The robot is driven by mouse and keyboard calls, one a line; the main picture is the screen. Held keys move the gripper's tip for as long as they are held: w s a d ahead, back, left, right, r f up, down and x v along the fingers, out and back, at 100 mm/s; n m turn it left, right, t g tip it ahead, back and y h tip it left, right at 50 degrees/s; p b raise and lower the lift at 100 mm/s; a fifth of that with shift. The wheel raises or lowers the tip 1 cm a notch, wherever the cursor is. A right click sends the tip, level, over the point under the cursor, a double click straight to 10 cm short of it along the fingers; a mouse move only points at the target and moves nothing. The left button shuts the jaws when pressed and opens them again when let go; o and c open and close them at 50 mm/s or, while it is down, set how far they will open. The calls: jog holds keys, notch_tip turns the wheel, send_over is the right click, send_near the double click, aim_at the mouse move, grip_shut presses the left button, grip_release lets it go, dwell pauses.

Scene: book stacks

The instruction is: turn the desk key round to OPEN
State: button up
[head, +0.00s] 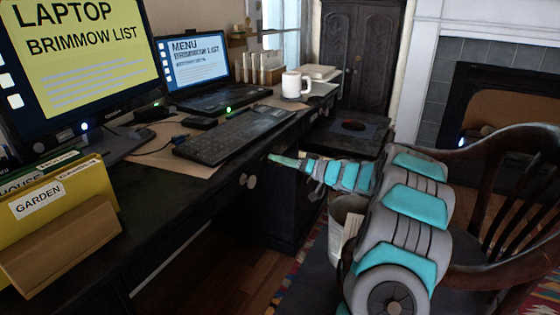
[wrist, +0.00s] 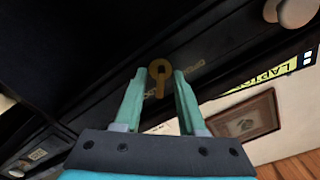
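The brass desk key (wrist: 158,76) sits in the dark drawer front in the wrist view, its round bow and stem showing. Faint lettering (wrist: 190,70) is beside it, too small and tilted to read surely. My gripper (wrist: 160,76) has its two green fingers on either side of the key, with gaps visible between each finger and the key. In the head view my gripper (head: 284,160) reaches the front of the dark desk (head: 215,185), and the key cannot be made out there.
Round knobs (head: 249,181) stand out from the drawer front; one knob (wrist: 295,11) is near the wrist view's top right. A keyboard (head: 235,135), laptop (head: 205,97) and white mug (head: 294,86) are on the desk. A wooden chair (head: 500,190) stands close at the right.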

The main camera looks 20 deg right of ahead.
jog(key=shift+c, duration=0.2)
grip_shut()
dwell(0.4)
